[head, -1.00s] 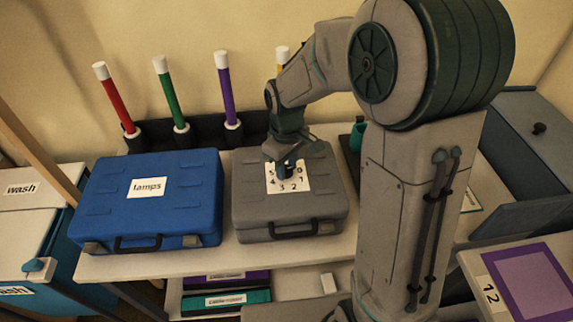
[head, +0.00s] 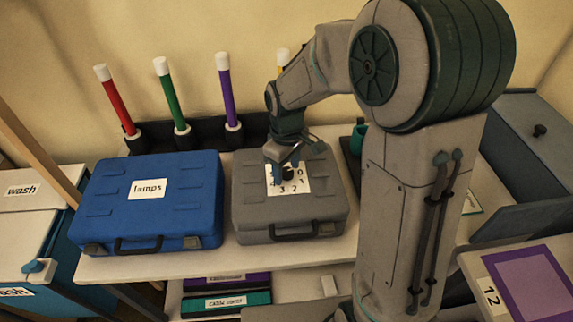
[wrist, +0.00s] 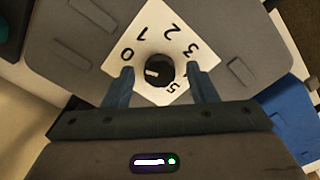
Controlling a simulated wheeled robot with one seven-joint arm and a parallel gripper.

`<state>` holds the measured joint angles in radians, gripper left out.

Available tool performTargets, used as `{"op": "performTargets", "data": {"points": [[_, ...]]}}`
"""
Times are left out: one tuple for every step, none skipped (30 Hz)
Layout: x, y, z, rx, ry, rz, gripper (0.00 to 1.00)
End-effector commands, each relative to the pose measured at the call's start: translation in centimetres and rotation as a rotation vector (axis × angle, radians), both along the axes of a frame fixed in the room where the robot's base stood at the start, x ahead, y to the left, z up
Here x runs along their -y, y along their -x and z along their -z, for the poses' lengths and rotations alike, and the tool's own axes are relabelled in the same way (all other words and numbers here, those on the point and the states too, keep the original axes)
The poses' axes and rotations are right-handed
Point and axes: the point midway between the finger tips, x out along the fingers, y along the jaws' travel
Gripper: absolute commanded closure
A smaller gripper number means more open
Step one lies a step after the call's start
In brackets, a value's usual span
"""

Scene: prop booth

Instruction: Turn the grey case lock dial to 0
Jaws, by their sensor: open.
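The grey case (head: 320,208) lies shut on the counter, with its handle toward the front. On its lid is a white number card (head: 303,188), and in the middle of it a black dial (wrist: 160,70). In the wrist view the dial's white mark points left, a little below the 0 (wrist: 127,54). The 1, 2, 3 and 5 also show; the 4 is hidden there. My gripper (wrist: 161,74) is open above the card, with one blue finger on each side of the dial and gaps between.
A blue case (head: 190,190) labelled "lamps" lies just left of the grey case. Behind stands a dark rack (head: 190,138) with red, green and purple sticks upright. A teal bottle (head: 358,135) stands to the right, past my gripper.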

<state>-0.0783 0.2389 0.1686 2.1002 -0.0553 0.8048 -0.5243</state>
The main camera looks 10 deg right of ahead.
Motion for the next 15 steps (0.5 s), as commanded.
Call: {"op": "performTargets", "data": {"points": [[0.0, 0.0, -0.1, 0.0, 0.0, 0.0, 0.48], [0.0, 0.0, -0.2, 0.0, 0.0, 0.001, 0.48], [0.0, 0.0, -0.5, 0.001, 0.0, 0.001, 0.48], [0.0, 0.0, -0.8, 0.001, 0.0, 0.001, 0.48], [0.0, 0.0, -1.1, 0.001, 0.0, 0.001, 0.48], [0.0, -0.1, -1.7, 0.004, -0.001, 0.001, 0.48], [0.0, -0.1, -2.3, 0.004, 0.0, 0.001, 0.48], [0.0, -0.1, -2.9, 0.006, -0.002, 0.001, 0.48], [0.0, -0.1, -3.7, 0.005, -0.001, 0.0, 0.48], [0.0, -0.1, -4.4, 0.006, -0.001, 0.0, 0.48], [0.0, -0.1, -5.2, 0.007, 0.0, 0.0, 0.48], [0.0, -0.1, -6.1, 0.006, -0.001, -0.001, 0.48], [0.0, -0.1, -6.9, 0.006, -0.001, 0.0, 0.48], [0.0, -0.1, -7.5, 0.006, -0.001, 0.0, 0.48], [0.0, -0.1, -8.4, 0.006, -0.001, 0.0, 0.48]]}}
